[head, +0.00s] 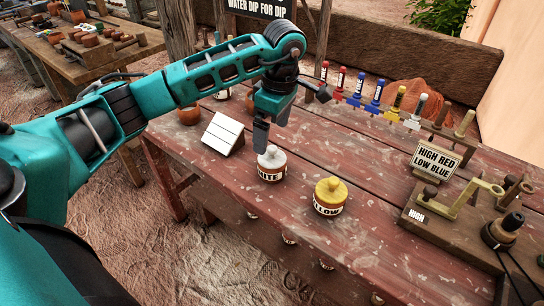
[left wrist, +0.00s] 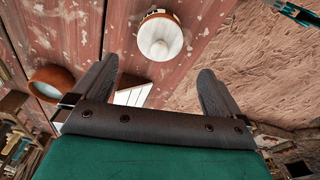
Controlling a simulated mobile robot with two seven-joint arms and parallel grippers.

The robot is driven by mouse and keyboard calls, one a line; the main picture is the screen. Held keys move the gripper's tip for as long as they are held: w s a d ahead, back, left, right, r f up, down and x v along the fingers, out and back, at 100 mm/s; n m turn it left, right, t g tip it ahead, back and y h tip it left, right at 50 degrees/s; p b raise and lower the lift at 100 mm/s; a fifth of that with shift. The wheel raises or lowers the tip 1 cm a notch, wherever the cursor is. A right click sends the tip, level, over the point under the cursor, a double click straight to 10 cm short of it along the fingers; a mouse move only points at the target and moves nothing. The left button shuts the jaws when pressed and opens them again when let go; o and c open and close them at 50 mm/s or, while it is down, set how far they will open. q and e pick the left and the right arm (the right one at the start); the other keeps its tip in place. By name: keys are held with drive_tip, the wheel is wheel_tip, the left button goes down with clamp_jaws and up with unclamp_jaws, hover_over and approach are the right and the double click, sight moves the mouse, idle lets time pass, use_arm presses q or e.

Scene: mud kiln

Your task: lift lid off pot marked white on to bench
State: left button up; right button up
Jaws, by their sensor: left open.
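The pot marked white (head: 271,175) stands on the red wooden bench with its pale lid (head: 271,155) on top. My left gripper (head: 272,137) is open and empty, just above and behind the lid in the head view. In the left wrist view the lid (left wrist: 160,38) shows beyond the fingertips, and the left gripper (left wrist: 157,80) has its two fingers wide apart with nothing between them. A yellow-lidded pot (head: 330,196) stands to the right of the white one. My right gripper is not in view.
A white slanted board (head: 222,133) stands left of the pot. Coloured labelled handles (head: 375,95) line the back. A sign reading high red low blue (head: 436,160) and a wooden lever block (head: 450,215) are at right. Bare bench (head: 385,240) lies in front of these.

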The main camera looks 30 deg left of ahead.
sight(272, 147)
use_arm(q)
drive_tip(key=shift+w+a+f, duration=0.1)
drive_tip(key=shift+f, duration=2.85)
drive_tip(key=c, duration=1.1)
wheel_tip(272, 147, up, 10)
drive_tip(key=shift+r, duration=0.1)
drive_tip(key=shift+p, duration=0.3)
